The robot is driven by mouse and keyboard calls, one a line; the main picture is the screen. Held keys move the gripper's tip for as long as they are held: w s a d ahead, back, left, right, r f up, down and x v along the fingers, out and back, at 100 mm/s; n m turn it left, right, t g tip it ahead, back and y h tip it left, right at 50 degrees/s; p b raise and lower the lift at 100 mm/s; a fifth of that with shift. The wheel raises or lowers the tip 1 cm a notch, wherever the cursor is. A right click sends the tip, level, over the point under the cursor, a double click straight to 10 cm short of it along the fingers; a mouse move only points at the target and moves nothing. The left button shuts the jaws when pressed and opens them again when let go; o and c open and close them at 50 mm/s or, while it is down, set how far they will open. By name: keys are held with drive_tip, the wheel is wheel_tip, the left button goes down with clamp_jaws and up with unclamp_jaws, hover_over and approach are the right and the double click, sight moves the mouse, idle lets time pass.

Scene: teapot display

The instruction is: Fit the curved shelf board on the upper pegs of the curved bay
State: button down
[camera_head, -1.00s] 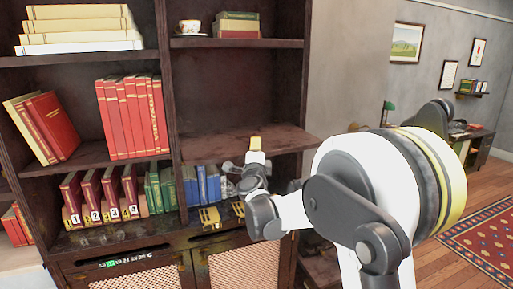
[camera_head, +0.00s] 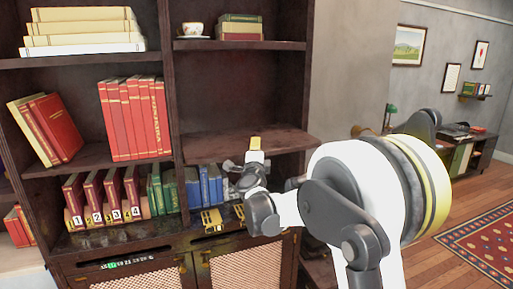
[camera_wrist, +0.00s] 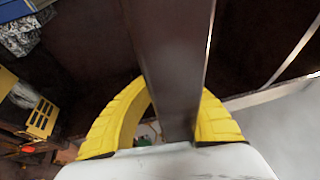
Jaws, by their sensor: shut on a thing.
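My gripper (camera_head: 255,145) is shut on the board's front edge. In the wrist view, the yellow fingers (camera_wrist: 172,95) stand on both sides of the board (camera_wrist: 177,50), which runs away between them. The upper pegs are not visible, so I cannot tell whether the board touches them.
A cup (camera_head: 192,29) and stacked books (camera_head: 240,27) stand on the shelf above the board. Blue books (camera_head: 204,186) and yellow bookends (camera_head: 212,219) are below it. The space between board and upper shelf is clear.

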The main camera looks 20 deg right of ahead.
sight(243, 131)
drive_tip(key=shift+w+a, duration=0.15)
drive_tip(key=shift+w, duration=3.5)
drive_tip(key=shift+w+a, duration=0.1)
drive_tip(key=shift+w, duration=3.55)
drive_tip(key=c, duration=1.4)
unclamp_jaws()
drive_tip(key=shift+r, duration=0.1)
drive_tip(key=shift+s, duration=0.1)
drive_tip(key=v, duration=1.2)
